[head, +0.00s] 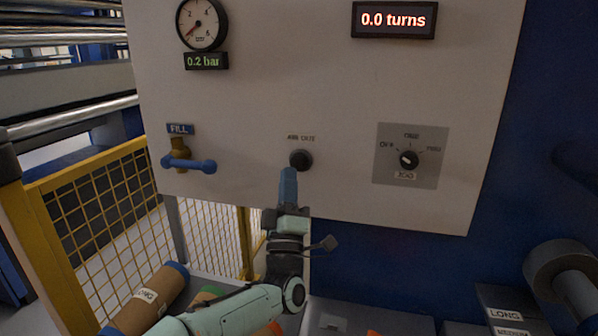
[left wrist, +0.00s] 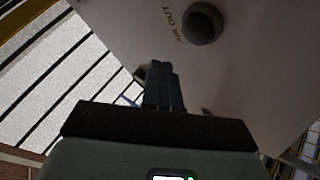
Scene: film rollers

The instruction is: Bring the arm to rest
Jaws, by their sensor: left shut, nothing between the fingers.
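My left arm comes in from the lower left of the head view. Its gripper (head: 288,172) points up at the pale control panel (head: 270,80), with its fingers closed together and nothing between them. The fingertips appear just below a dark round fitting (head: 301,159); whether they touch the panel I cannot tell. In the left wrist view the closed fingers (left wrist: 163,75) show in the middle, and the dark fitting (left wrist: 202,23) is above and to the right of them, apart in the picture. My right gripper is not in view.
The panel carries a gauge (head: 202,24), a 0.2 bar display (head: 206,61), a 0.0 turns display (head: 393,19), a blue-handled FILL valve (head: 188,163) and a selector knob (head: 409,159). A yellow mesh fence (head: 105,230) stands left. Rollers (head: 148,298) lie low at left.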

